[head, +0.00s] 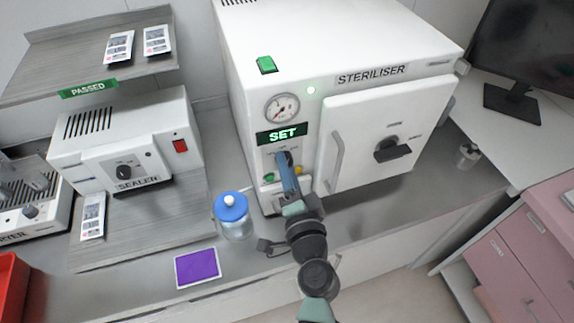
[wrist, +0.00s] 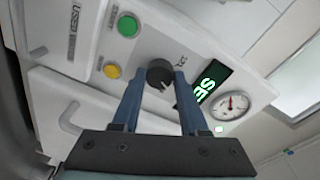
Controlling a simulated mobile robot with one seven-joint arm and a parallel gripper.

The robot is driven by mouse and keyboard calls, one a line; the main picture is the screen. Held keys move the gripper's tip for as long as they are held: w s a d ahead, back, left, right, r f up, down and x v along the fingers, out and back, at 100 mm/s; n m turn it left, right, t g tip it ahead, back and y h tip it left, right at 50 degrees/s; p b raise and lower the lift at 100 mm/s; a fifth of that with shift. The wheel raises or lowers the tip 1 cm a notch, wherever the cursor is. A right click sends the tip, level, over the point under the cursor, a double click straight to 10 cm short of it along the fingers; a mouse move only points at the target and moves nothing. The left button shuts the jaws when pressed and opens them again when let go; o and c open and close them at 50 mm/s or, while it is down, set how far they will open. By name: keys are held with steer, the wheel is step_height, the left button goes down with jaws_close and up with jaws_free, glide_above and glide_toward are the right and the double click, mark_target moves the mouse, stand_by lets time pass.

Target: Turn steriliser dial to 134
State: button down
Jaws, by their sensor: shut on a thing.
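The white steriliser (head: 340,50) stands on the counter, with a lit green display reading SET (head: 282,135) below a round gauge (head: 282,107). Its black dial (wrist: 159,74) shows in the wrist view between my two blue fingers, with a pale pointer mark on its face. My gripper (head: 284,158) reaches the panel just below the display and is shut on the dial; it also shows in the wrist view (wrist: 157,80). In the head view my fingers hide most of the dial.
A green button (wrist: 127,25) and a yellow button (wrist: 112,70) sit close to the dial. The steriliser door has a long handle (head: 336,160) and a black latch (head: 393,150) to the right. A blue-lidded jar (head: 232,213) stands on the counter left of my arm.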

steer(key=m+p, duration=0.1)
steer(key=m, duration=0.4)
steer(key=shift+d+r+g, duration=0.1)
steer(key=shift+g, duration=0.2)
steer(key=shift+p, duration=0.3)
steer(key=shift+c, duration=2.2)
jaws_free()
steer(key=b+v, duration=0.3)
steer(key=v, duration=1)
steer(key=shift+d, duration=0.1)
